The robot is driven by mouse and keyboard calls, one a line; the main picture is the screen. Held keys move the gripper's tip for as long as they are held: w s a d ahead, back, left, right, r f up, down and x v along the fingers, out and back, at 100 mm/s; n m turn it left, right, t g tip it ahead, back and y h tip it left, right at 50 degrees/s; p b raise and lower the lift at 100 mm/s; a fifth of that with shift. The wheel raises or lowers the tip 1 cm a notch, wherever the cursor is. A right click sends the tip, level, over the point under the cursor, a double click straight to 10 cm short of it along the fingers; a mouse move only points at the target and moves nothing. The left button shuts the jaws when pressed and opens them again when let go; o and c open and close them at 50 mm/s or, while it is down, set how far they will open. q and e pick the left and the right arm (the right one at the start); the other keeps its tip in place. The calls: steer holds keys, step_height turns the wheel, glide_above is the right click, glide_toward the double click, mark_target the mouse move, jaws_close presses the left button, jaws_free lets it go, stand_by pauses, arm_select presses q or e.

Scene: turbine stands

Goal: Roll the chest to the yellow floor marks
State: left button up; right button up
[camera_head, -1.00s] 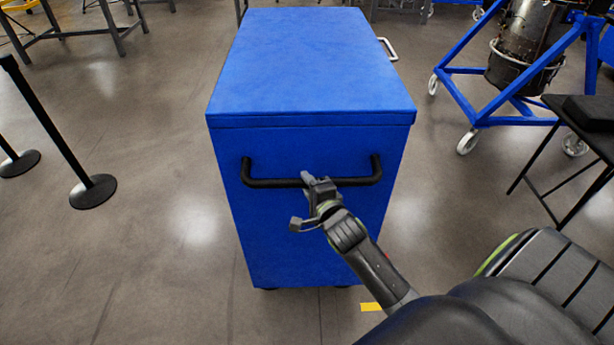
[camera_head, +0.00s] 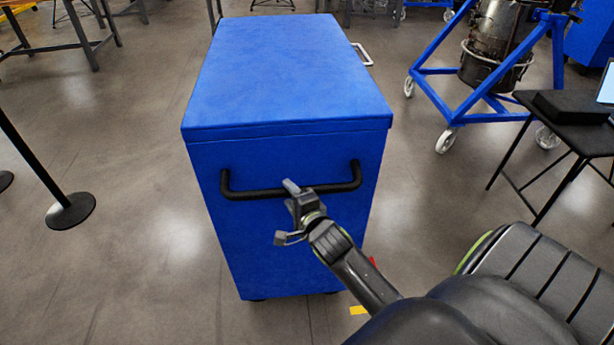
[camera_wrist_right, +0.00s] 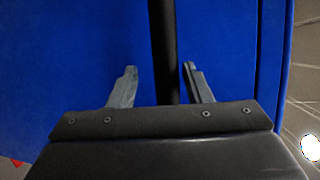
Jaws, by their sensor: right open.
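The blue chest (camera_head: 280,75) stands upright in the middle of the head view, with a black bar handle (camera_head: 250,193) on its near face. My right gripper (camera_head: 287,212) is at the right half of this handle. In the right wrist view the black handle (camera_wrist_right: 163,45) runs between the two open fingers (camera_wrist_right: 160,68), with a gap on both sides. A small piece of yellow floor mark (camera_head: 358,310) shows on the floor near the chest's lower right corner, partly hidden by my arm. My left gripper is not in view.
A black post base (camera_head: 70,211) stands on the left. A blue wheeled stand (camera_head: 490,115) with a turbine and a black table (camera_head: 575,137) are on the right. Metal-legged tables (camera_head: 75,40) stand at the back left. Bare floor lies on both sides of the chest.

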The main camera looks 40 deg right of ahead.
arm_select(q)
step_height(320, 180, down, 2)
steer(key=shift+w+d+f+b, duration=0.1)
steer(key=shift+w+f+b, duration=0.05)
steer(key=shift+b, duration=0.95)
arm_select(e)
steer(key=v, duration=1.6)
steer(key=shift+s, duration=0.45)
steer(key=shift+f, duration=0.1)
